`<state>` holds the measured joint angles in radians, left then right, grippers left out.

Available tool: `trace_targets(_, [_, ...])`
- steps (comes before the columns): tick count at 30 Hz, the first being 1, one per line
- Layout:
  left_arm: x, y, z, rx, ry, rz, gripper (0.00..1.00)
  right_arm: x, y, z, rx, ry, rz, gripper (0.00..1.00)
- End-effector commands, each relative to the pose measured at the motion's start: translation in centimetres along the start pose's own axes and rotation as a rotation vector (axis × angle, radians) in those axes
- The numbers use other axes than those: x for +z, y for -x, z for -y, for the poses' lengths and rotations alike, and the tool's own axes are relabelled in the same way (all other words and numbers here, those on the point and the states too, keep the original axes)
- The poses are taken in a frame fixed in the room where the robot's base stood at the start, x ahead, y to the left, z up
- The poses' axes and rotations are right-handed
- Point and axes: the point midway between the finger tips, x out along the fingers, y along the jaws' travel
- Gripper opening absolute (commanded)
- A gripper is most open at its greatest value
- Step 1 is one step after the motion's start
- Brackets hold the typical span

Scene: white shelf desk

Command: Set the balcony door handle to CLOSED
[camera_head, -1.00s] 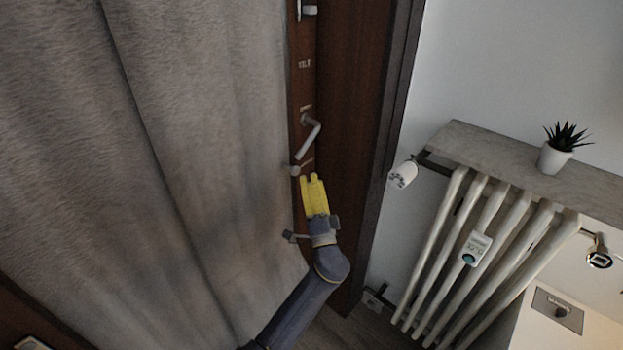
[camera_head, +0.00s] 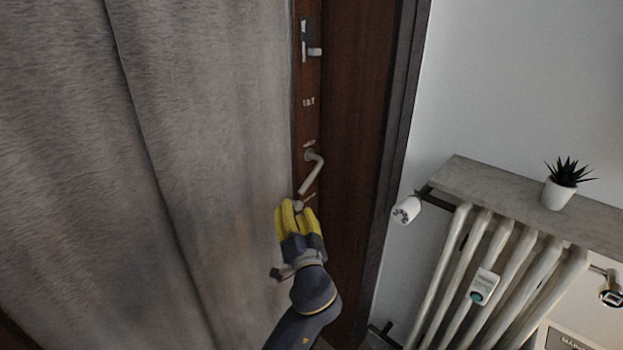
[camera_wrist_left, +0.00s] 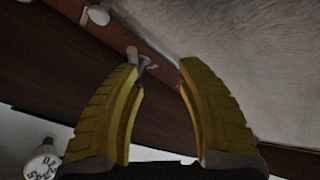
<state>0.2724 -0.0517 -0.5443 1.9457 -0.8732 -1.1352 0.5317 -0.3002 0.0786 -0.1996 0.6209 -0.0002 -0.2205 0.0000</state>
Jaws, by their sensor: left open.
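The balcony door handle (camera_head: 313,172) is a pale lever on the brown door frame, right of the grey curtain. Its lever slants down and slightly left from its pivot. Small marks sit on the frame around it, too small to read. My left gripper (camera_head: 297,208), with yellow fingers, is open just below the lever's lower end. In the left wrist view my left gripper (camera_wrist_left: 159,68) shows its fingers well apart. A pale handle-like part (camera_wrist_left: 137,57) appears by the left fingertip; I cannot tell whether they touch. My right gripper is not in view.
A second metal fitting (camera_head: 308,42) is higher on the frame. The grey curtain (camera_head: 200,150) hangs close on the left. A white radiator (camera_head: 500,275) stands right, under a shelf (camera_head: 500,190) with a potted plant (camera_head: 560,190). The wall above is bare.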

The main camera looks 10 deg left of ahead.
Motion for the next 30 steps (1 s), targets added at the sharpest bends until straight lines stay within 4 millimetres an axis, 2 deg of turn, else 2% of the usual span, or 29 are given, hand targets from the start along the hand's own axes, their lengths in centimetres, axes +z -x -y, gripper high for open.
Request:
trace_targets(9, [-3.3, 2.7, 0.0, 0.243, 0.055, -0.037, 0.39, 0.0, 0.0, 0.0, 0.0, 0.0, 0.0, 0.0])
trace_targets(17, [-3.5, 3.0, -1.0, 0.303, -0.029, -0.052, 0.39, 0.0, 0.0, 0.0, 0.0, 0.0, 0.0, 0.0])
trace_targets(23, [-3.6, 1.2, -1.5, 0.3, -0.041, -0.053, 0.39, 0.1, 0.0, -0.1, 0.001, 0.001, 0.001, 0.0])
trace_targets(30, [-3.8, -2.8, -2.7, 0.299, -0.041, -0.053, 0.39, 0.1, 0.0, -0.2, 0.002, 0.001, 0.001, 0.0])
